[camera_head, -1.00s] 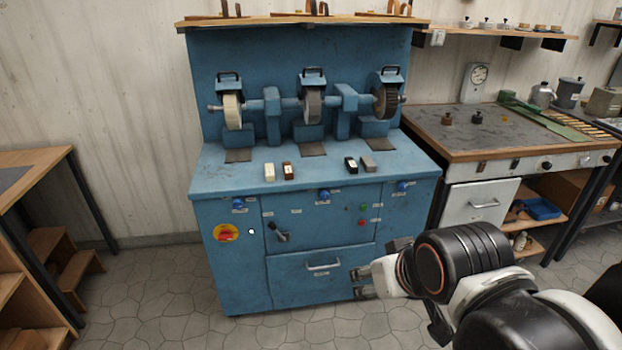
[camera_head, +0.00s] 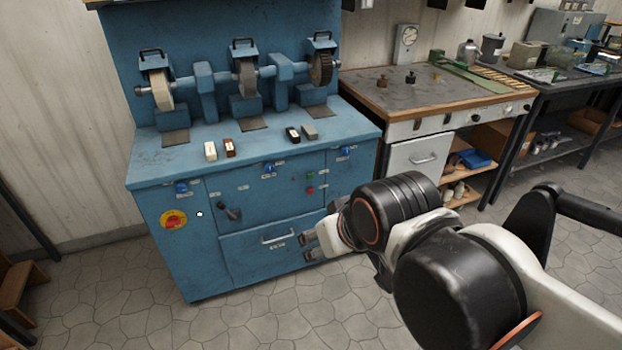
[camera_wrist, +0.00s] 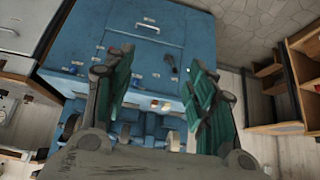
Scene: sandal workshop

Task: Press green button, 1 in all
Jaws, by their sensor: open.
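The small green button (camera_head: 309,175) is on the right part of the blue grinding machine's front panel (camera_head: 255,200) in the head view. A red button (camera_head: 310,190) sits just below it. My gripper (camera_head: 311,246) is open and empty, lower than the buttons, in front of the right end of the drawer as seen in the head view. Whether it touches the machine is not clear. In the wrist view my gripper (camera_wrist: 157,62) shows two spread green-padded fingers with the blue machine beyond, upside down. I cannot make out the green button there.
The drawer handle (camera_head: 277,238) and a black lever (camera_head: 230,212) stick out from the machine front. Grinding wheels (camera_head: 245,80) stand on top. A workbench (camera_head: 430,95) stands to the right. The tiled floor (camera_head: 250,315) in front is clear.

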